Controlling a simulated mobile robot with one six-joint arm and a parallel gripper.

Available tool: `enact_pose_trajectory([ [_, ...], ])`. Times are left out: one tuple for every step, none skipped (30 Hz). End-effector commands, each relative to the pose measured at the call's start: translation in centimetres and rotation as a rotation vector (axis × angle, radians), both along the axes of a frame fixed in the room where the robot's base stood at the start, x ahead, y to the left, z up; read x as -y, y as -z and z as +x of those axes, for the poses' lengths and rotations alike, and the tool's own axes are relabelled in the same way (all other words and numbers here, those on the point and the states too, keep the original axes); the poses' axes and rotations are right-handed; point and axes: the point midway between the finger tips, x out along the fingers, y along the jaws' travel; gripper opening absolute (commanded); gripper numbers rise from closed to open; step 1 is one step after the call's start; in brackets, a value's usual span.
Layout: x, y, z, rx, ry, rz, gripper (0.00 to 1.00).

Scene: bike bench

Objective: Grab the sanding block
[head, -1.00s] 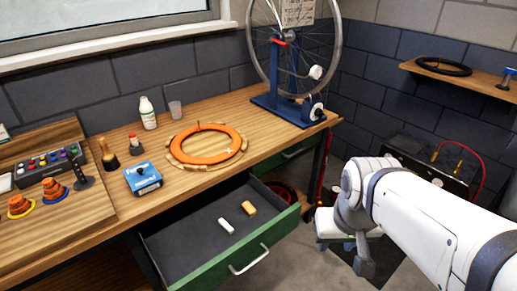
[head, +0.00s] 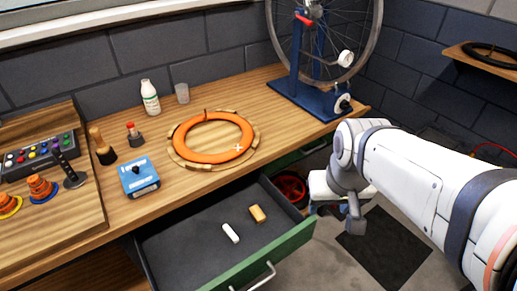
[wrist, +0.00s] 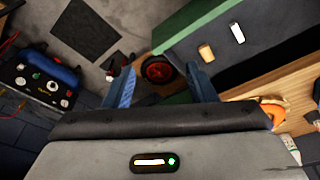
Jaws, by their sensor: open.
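A small tan-orange block (head: 257,214), which looks like the sanding block, lies flat in the open drawer (head: 185,250), near its right end. A white block (head: 231,233) lies just left of it, apart from it. In the wrist view the tan block (wrist: 206,53) and the white block (wrist: 237,33) show at upper right, beyond the fingers. My gripper (wrist: 162,88) is open and empty, its two blue fingers spread. In the head view my gripper (head: 345,212) hangs to the right of the drawer, outside it, its fingers partly hidden.
The green drawer front (head: 262,262) has a metal handle. The bench top (head: 200,195) above holds an orange ring (head: 245,148), a blue box (head: 139,177) and bottles. A blue wheel stand (head: 315,95) stands at its right end. The drawer floor around the blocks is clear.

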Motion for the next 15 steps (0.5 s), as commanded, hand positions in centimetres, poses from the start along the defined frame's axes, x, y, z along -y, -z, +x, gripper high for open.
enact_pose_trajectory([
  [-0.6, 0.5, 0.8, -0.012, -0.019, -0.001, 0.55],
  [-1.2, 0.8, 1.4, -0.018, -0.035, -0.002, 0.56],
  [-1.7, 1.2, 2.3, -0.028, -0.057, -0.004, 0.56],
  [-2.0, 1.6, 3.1, -0.037, -0.075, -0.006, 0.56],
  [-2.4, 2.1, 3.9, -0.045, -0.094, -0.008, 0.56],
  [-3.0, 2.9, 5.1, -0.057, -0.120, -0.011, 0.56],
  [-3.5, 3.5, 6.1, -0.067, -0.142, -0.013, 0.56],
  [-3.9, 4.2, 7.0, -0.076, -0.164, -0.015, 0.56],
  [-4.6, 5.1, 8.1, -0.089, -0.192, -0.018, 0.56],
  [-5.2, 5.9, 9.0, -0.097, -0.213, -0.021, 0.56],
  [-5.7, 6.7, 9.9, -0.106, -0.235, -0.023, 0.56],
  [-6.5, 7.9, 10.9, -0.118, -0.262, -0.026, 0.56],
  [-7.1, 8.8, 11.7, -0.125, -0.284, -0.029, 0.56],
  [-7.7, 9.7, 12.4, -0.135, -0.305, -0.031, 0.56],
  [-8.5, 11.0, 13.4, -0.145, -0.331, -0.034, 0.56],
])
